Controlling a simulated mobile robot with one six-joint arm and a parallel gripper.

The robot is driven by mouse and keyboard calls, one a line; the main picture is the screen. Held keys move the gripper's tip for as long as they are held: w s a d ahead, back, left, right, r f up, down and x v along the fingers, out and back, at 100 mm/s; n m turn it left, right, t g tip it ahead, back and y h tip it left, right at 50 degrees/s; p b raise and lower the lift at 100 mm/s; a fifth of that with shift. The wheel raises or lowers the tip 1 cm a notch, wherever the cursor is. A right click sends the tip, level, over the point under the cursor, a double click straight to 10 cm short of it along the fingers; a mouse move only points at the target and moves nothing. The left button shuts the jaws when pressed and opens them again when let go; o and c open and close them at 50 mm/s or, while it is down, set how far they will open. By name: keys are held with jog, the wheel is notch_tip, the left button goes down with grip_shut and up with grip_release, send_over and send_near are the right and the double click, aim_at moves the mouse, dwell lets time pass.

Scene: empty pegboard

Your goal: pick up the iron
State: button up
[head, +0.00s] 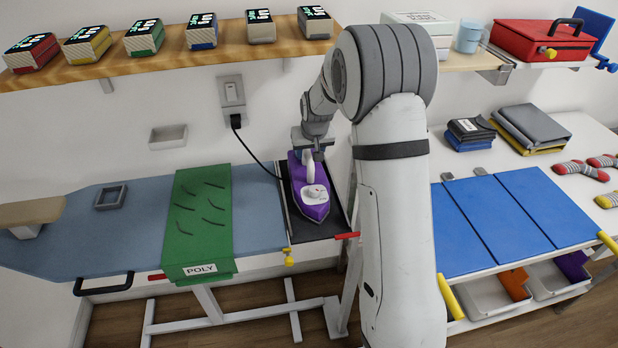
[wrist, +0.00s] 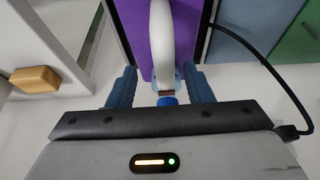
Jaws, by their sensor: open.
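The purple and white iron (head: 310,190) lies on a dark rest tray (head: 337,222) at the right end of the ironing board. A black cord runs from near it up to the wall socket. My gripper (head: 312,147) is at the rear end of the iron. In the wrist view the open blue fingers (wrist: 162,88) stand on either side of the iron's white handle (wrist: 161,40), with gaps between fingers and handle. A blue knob (wrist: 167,100) shows at the handle's near end. Whether the fingers are level with the handle is hard to tell.
A green cloth (head: 203,220) labelled POLY lies across the blue ironing board (head: 130,230). A wooden shelf (head: 160,62) with several boxes hangs above. The wall socket (head: 232,95) and cord are left of my arm. Blue panels (head: 530,205) cover the right table.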

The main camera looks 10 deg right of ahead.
aim_at(304, 173)
jog(key=shift+a+p+x, duration=0.15)
jog(key=shift+p+x, duration=0.2)
jog(key=shift+x, duration=0.75)
jog(key=shift+a+p+x, duration=0.15)
jog(key=shift+p+x, duration=0.2)
jog(key=shift+x, duration=0.75)
jog(key=shift+c, duration=0.4)
grip_shut()
jog(key=shift+w+r, duration=0.15)
